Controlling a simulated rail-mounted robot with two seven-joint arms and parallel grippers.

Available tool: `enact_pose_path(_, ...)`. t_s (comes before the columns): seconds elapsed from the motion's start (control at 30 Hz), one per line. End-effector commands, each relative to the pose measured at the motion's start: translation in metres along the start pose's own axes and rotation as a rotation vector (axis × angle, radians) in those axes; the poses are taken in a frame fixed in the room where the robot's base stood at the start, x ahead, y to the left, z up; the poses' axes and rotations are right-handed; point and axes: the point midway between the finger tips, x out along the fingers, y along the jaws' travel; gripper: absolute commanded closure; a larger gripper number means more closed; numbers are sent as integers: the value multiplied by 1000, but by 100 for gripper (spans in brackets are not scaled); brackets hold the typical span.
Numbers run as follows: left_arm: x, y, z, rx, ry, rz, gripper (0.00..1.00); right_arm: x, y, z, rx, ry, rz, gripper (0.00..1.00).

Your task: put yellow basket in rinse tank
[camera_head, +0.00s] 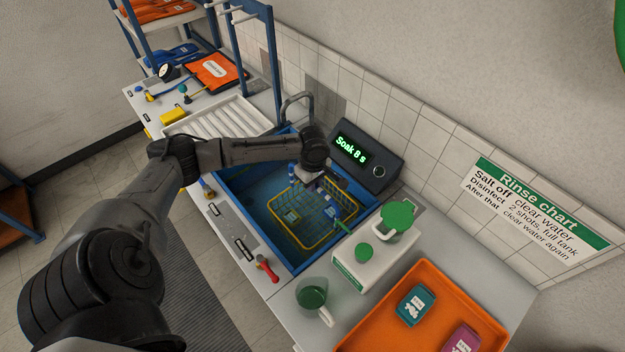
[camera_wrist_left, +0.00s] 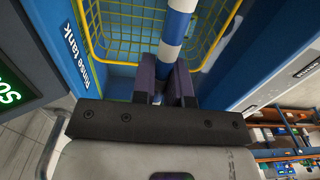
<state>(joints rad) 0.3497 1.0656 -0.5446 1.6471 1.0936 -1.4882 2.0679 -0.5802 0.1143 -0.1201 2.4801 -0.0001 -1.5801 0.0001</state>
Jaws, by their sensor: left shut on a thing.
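The yellow wire basket (camera_head: 300,226) is inside the blue rinse tank (camera_head: 235,188). I cannot tell if it rests on the bottom. A small pale item (camera_head: 291,216) shows in it. My left gripper (camera_head: 318,186) reaches over the tank, and in the left wrist view its jaws (camera_wrist_left: 165,78) are shut on the basket's blue-and-white striped handle (camera_wrist_left: 178,30). The basket's yellow wire (camera_wrist_left: 120,45) shows beyond the jaws, beside the "Rinse tank" label (camera_wrist_left: 73,50). The gripper partly hides the basket in the head view. My right gripper is not in view.
A display (camera_head: 366,160) behind the tank reads "Soak 8 s". A faucet (camera_head: 297,97) stands at the tank's back edge. A ribbed white drainer (camera_head: 225,122) lies left.

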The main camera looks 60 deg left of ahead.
Motion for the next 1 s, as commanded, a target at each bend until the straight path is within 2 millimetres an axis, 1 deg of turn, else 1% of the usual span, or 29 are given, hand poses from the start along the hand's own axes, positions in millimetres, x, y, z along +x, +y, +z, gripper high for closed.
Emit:
enact_pose_path(0.2,23,1,0,-2,0,2,100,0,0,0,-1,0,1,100)
enact_pose_path(0.3,30,1,0,-1,0,3,100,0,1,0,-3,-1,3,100)
enact_pose_path(0.63,30,2,0,-1,0,3,100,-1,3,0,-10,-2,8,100)
enact_pose_path(0.67,33,0,0,0,0,-2,84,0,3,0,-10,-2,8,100)
enact_pose_path(0.7,33,0,0,0,0,-2,80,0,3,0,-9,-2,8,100)
enact_pose_path(0.9,33,0,0,0,1,-2,61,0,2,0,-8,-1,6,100)
enact_pose_path(1.0,33,0,0,0,1,-2,61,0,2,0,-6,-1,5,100)
